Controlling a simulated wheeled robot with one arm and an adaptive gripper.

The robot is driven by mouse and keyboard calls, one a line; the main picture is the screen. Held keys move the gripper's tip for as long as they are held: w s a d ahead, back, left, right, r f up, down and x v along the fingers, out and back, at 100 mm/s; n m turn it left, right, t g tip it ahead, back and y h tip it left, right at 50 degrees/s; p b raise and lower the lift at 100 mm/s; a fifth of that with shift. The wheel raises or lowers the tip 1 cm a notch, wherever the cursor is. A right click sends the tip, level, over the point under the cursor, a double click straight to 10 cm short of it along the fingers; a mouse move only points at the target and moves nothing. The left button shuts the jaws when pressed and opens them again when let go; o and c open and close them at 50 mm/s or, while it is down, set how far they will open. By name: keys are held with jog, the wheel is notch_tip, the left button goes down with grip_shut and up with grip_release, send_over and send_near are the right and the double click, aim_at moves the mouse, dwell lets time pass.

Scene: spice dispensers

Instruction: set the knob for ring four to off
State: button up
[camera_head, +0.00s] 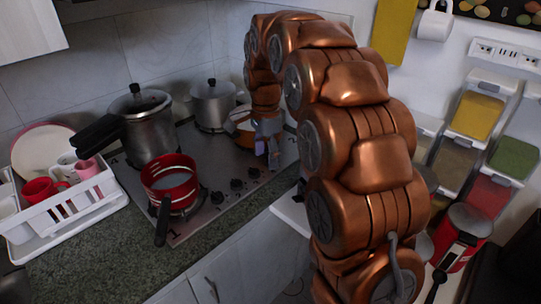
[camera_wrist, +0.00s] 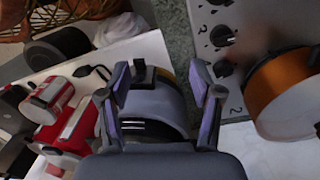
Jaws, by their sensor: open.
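The steel stove top (camera_head: 210,225) carries a row of black knobs along its front edge. In the head view one knob (camera_head: 236,183) stands in the middle of those visible, with another knob (camera_head: 254,172) to its right. The wrist view shows a black knob (camera_wrist: 221,35) and another knob (camera_wrist: 222,68) right of my gripper. A "2" is printed near the lower knob; I cannot tell which knob serves ring four. My gripper (camera_head: 270,152) is above the stove's right part, its fingers (camera_wrist: 159,92) apart and empty. My arm may hide more of the panel.
A red pot (camera_head: 170,182) stands front left on the stove, a pressure cooker (camera_head: 150,130) and a steel pot (camera_head: 213,105) behind. A copper pot (camera_wrist: 290,95) is close to the knobs. A white dish rack (camera_head: 65,212) is left; spice dispensers (camera_head: 477,115) hang right.

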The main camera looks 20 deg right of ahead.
jog(key=w+d+f+m, duration=0.1)
jog(key=w+d+m, duration=0.1)
jog(key=w+m, duration=0.1)
jog(key=w+d+f+m, duration=0.2)
jog(key=w, duration=0.4)
jog(key=w+d+f+m, duration=0.1)
jog(key=w+d+m, duration=0.2)
jog(key=w, duration=0.1)
jog(key=shift+w+f+m+t+p, duration=0.2)
jog(key=shift+f+m+t+p, duration=0.1)
jog(key=shift+p, duration=0.05)
jog(key=shift+f+p, duration=1.25)
jog(key=shift+f, duration=2.6)
jog(key=c, duration=1.2)
